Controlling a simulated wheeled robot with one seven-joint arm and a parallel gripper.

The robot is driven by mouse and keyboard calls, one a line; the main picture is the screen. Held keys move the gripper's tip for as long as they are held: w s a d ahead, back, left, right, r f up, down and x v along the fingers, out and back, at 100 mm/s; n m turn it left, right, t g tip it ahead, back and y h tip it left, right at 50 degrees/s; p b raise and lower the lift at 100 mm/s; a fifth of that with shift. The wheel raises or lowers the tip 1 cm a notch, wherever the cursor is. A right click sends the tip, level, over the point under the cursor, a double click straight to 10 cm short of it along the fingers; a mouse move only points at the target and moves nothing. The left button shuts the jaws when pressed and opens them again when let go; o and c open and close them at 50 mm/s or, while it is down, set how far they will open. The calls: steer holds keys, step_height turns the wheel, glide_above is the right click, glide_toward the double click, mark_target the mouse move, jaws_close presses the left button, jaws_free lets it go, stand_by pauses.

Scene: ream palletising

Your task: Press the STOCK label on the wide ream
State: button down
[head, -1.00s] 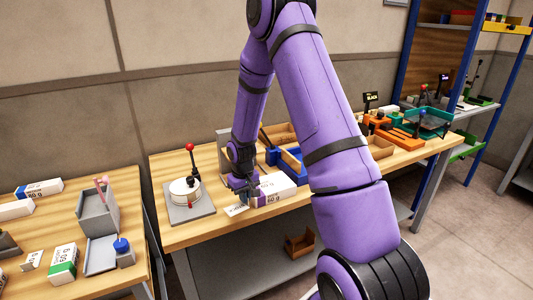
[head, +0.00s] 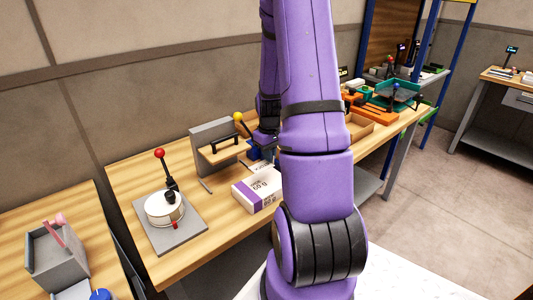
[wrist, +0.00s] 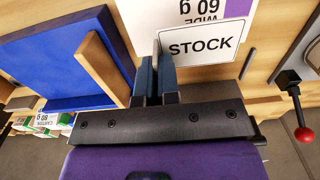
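The wide ream (head: 257,190) is a white and purple pack lying on the wooden bench in the head view. Its printed face (wrist: 190,10) fills the top of the wrist view. The white STOCK label (wrist: 215,42) has a black border and appears in front of the ream's printed face. My gripper (wrist: 156,68) has its two blue fingers close together at the label's left edge and appears shut on it. I cannot tell whether the label touches the ream. In the head view my arm hides most of the gripper.
A grey press with a red-knobbed lever (head: 160,154) stands left of the ream. A grey stand with a wooden board (head: 222,150) is behind it. A blue block and a wooden piece (wrist: 102,66) are close left of my fingers in the wrist view.

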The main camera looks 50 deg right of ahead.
mark_target(269, 177)
steer(key=shift+f, duration=0.1)
steer(key=shift+f, duration=2.7)
steer(key=shift+f, duration=0.75)
stand_by(0.4)
steer(key=c, duration=1.3)
jaws_free()
steer(key=shift+o, duration=0.2)
steer(key=shift+r, duration=0.1)
step_height(269, 177, up, 11)
steer(key=shift+f, duration=0.2)
